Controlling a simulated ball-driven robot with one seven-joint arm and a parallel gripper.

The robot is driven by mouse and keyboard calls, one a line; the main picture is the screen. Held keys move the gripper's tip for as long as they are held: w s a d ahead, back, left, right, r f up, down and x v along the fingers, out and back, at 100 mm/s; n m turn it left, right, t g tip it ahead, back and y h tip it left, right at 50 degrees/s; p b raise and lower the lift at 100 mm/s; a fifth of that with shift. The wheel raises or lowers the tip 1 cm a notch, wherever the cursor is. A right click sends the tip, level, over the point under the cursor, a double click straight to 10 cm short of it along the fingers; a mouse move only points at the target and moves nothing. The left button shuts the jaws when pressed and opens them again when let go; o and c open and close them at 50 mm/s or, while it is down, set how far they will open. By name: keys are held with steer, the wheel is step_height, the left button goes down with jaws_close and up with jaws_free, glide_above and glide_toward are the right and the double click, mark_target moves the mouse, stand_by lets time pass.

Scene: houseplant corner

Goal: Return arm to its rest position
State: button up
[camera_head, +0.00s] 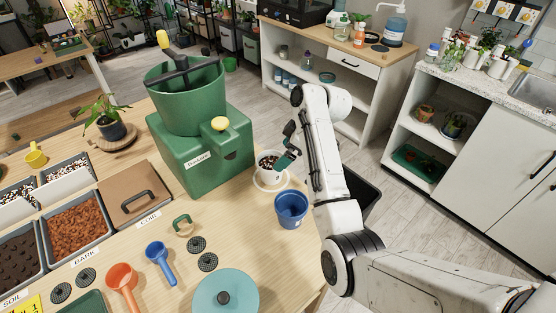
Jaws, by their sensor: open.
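My white arm (325,150) reaches in from the lower right and bends over the right end of the wooden table. My gripper (284,148) is dark, open and small in the picture. It appears just above and behind a white pot (270,183) with a speckled mix in it, near the right side of the green machine (205,160). I see nothing held between the fingers. I cannot tell the exact gap between gripper and pot. A blue pot (291,208) stands at the table's right edge, close to my arm.
Blue scoop (160,262), orange scoop (122,284) and a teal lid (225,292) lie on the table (255,235). Bins of bark (75,228) and soil stand at left. A dark bin (362,190) stands behind my arm. Cabinets (470,155) line the right; open floor lies between.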

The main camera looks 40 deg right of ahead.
steer(key=shift+v, duration=0.8)
